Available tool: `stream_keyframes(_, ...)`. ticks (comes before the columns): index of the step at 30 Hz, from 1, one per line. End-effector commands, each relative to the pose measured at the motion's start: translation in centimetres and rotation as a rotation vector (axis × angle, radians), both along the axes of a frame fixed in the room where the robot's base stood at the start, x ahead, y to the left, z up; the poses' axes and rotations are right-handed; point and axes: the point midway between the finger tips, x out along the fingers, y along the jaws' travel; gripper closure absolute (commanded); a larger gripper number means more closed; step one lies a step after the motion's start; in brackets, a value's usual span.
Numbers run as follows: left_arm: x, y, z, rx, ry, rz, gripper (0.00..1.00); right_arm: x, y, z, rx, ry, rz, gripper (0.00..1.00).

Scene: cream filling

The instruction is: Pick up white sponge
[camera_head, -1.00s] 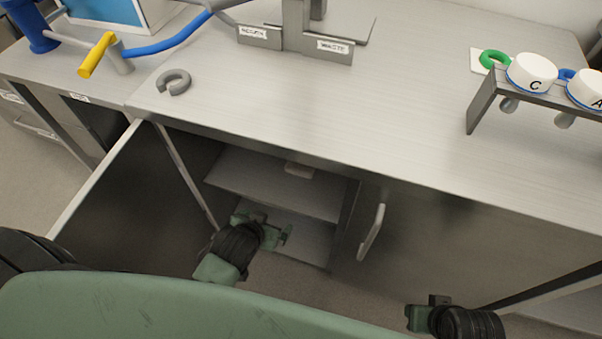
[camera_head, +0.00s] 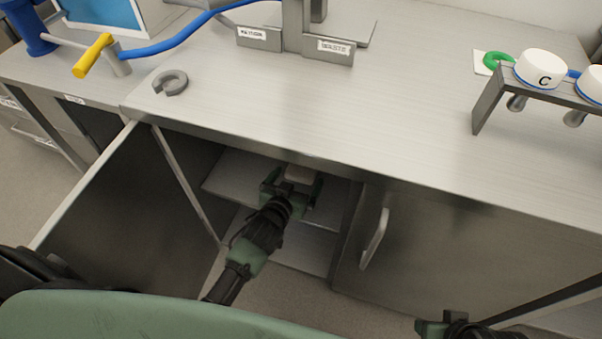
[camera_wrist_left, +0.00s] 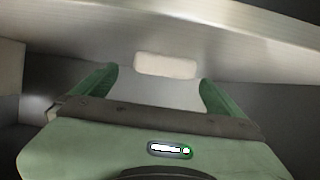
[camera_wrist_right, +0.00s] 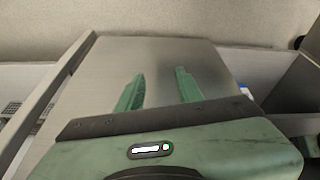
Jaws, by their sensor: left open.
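The white sponge (camera_head: 299,174) lies on the upper shelf inside the open cabinet, partly under the countertop edge. In the left wrist view the sponge (camera_wrist_left: 165,65) shows whole, ahead of the fingertips and between them. My left gripper (camera_head: 291,187) is open at the cabinet opening, with its fingers on either side of the line to the sponge and nothing between them. It also shows in the left wrist view (camera_wrist_left: 158,82). My right gripper (camera_head: 432,326) is low at the right of the head view. In the right wrist view (camera_wrist_right: 160,80) its fingers are apart and empty.
The cabinet door (camera_head: 120,215) stands open at the left. The countertop (camera_head: 400,110) overhangs the shelf (camera_head: 230,180) closely. A closed door with a handle (camera_head: 375,238) is just right of the opening. A rack with white-capped items (camera_head: 541,68) stands on the counter.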

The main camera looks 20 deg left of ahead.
Motion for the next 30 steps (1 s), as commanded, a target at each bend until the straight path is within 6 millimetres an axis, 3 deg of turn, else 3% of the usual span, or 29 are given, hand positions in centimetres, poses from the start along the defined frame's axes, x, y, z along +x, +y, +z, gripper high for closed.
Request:
stream_keyframes(5, 2.7, 0.4, -1.1, 0.004, -0.001, 0.000, 0.00, 0.0, 0.0, -1.4, 0.000, 0.000, 0.000, 0.64)
stream_keyframes(9, 4.1, 0.3, -1.6, 0.002, 0.002, 0.000, 0.00, 1.8, 0.5, -1.1, 0.015, -0.076, 0.006, 0.64)
stream_keyframes(19, 4.6, 0.3, -1.7, 0.001, 0.003, 0.001, 0.00, 2.7, 0.8, -0.8, 0.023, -0.119, 0.009, 0.64)
stream_keyframes(20, 4.6, 0.3, -1.7, 0.001, 0.003, 0.001, 0.06, 2.7, 0.8, -0.8, 0.023, -0.119, 0.009, 0.64)
stream_keyframes(26, 4.6, 0.3, -1.7, 0.001, 0.003, 0.001, 0.61, 2.7, 0.8, -0.8, 0.023, -0.118, 0.009, 0.64)
stream_keyframes(30, 4.6, 0.3, -1.7, 0.001, 0.002, 0.001, 0.62, 2.7, 0.7, -0.8, 0.022, -0.118, 0.009, 0.64)
